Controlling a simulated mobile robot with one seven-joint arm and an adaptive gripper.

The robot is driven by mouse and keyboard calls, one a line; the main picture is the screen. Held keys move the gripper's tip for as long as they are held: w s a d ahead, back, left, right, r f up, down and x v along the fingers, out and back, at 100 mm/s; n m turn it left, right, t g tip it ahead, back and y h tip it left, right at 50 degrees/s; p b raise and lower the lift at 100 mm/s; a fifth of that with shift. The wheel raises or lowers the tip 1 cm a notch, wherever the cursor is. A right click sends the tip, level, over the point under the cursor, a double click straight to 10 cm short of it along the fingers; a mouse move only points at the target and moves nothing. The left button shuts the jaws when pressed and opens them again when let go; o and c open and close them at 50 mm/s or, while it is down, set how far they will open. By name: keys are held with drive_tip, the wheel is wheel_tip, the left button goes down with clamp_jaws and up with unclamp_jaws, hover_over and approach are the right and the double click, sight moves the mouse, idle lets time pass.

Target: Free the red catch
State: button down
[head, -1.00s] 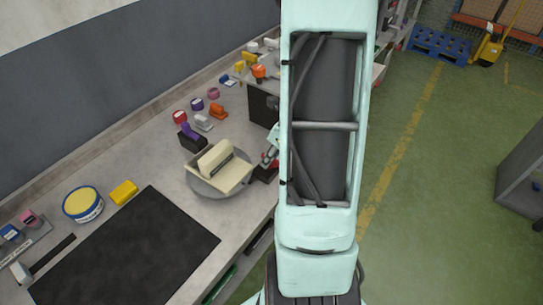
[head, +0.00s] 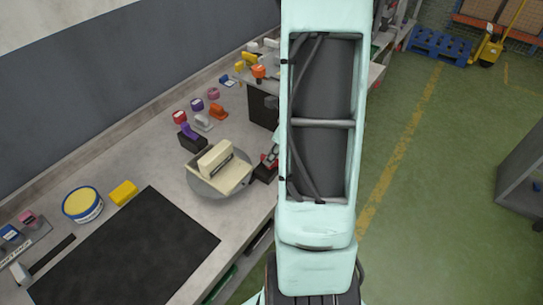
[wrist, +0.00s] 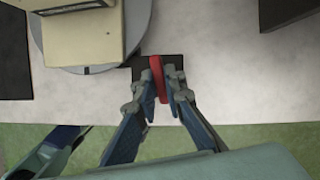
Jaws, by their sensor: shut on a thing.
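The red catch (wrist: 157,78) is a slim upright piece in the wrist view, standing at a small black base (wrist: 140,72) beside the round turntable. My gripper (wrist: 160,82) has a finger on each side of the catch and is shut on it. The grey turntable (head: 198,185) carries a cream block-shaped piece (head: 213,160) with a raised upper part.
A black mat (head: 130,250), a round blue-and-yellow tin (head: 82,204) and a yellow block (head: 124,193) lie on the bench to the left. Several coloured small items line the wall side. A dark box (head: 262,106) stands behind the turntable. Green floor lies right of the bench.

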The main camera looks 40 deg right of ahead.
drive_tip(key=n+g+y, duration=0.1)
drive_tip(key=n, duration=0.2)
drive_tip(key=n+g, duration=0.1)
drive_tip(key=n, duration=0.3)
drive_tip(key=shift+w+d+y, duration=0.15)
drive_tip(key=shift+w+y, duration=0.05)
drive_tip(key=shift+y, duration=0.2)
drive_tip(key=n+g, duration=0.1)
drive_tip(key=n, duration=0.3)
drive_tip(key=shift+w+b, duration=0.1)
drive_tip(key=shift+b, duration=0.2)
drive_tip(key=shift+w+n+g, duration=0.1)
drive_tip(key=shift+n+g, duration=0.8)
drive_tip(key=shift+n, duration=0.9)
drive_tip(key=c, duration=2)
unclamp_jaws()
drive_tip(key=v, duration=1.2)
drive_tip(key=shift+w+d, duration=0.1)
drive_tip(key=shift+d, duration=0.05)
